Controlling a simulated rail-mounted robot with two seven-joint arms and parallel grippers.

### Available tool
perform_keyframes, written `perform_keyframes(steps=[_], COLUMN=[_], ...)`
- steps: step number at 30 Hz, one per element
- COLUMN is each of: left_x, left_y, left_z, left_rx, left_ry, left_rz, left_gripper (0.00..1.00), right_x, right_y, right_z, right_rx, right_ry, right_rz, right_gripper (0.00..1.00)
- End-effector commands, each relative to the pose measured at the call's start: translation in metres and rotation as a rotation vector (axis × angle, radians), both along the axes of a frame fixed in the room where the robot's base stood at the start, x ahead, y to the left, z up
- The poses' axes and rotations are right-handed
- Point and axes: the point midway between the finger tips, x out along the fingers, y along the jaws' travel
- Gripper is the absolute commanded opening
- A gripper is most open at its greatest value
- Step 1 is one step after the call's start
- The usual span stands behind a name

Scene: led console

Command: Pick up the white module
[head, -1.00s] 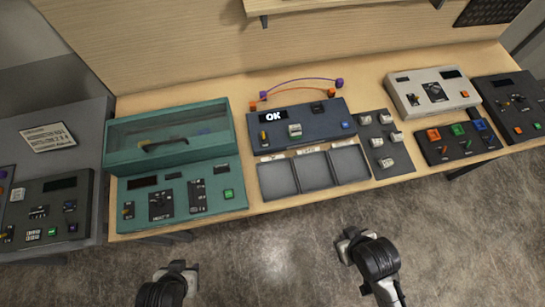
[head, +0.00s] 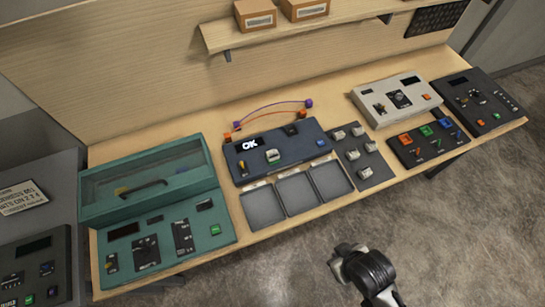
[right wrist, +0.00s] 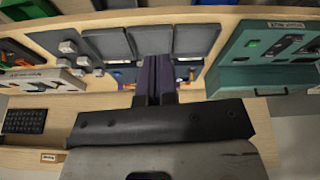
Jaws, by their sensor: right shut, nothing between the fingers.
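Several small whitish modules sit on a dark plate (head: 352,157) right of the middle of the table in the head view; one module (head: 349,152) is near its centre. They also show as whitish blocks (right wrist: 68,47) at the upper left of the right wrist view. Another pale module with some green (head: 272,156) sits on the dark blue console (head: 290,150) that reads OK. I cannot tell which one is the white module. My right gripper (head: 342,258) is over the floor in front of the table, apart from all modules, shut and empty. My left gripper is out of view.
Three shallow grey trays (head: 262,207) lie in front of the blue console. A teal lidded case (head: 150,185) is at left. A light grey console (head: 395,101) and a panel with coloured blocks (head: 428,142) are at right. A shelf (head: 300,27) with boxes hangs above.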

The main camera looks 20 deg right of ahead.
Motion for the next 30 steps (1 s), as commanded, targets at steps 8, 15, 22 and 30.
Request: perform_keyframes(steps=[8, 15, 22, 30], left_x=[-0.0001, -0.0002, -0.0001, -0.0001], left_y=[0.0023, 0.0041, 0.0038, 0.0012], left_z=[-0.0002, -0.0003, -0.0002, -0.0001], left_rx=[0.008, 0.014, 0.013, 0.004], left_ry=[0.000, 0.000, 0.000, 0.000], left_rz=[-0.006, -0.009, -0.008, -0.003], left_gripper=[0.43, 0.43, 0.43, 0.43], right_x=[0.0000, 0.0000, -0.0001, -0.0001], right_y=[0.0000, 0.0000, 0.0000, 0.0000], right_z=[0.0000, 0.0000, 0.0000, 0.0000], right_rx=[0.000, 0.000, 0.000, 0.000], right_ry=[0.000, 0.000, 0.000, 0.000], right_rz=[0.000, 0.000, 0.000, 0.000], right_gripper=[0.21, 0.44, 0.66, 0.81])
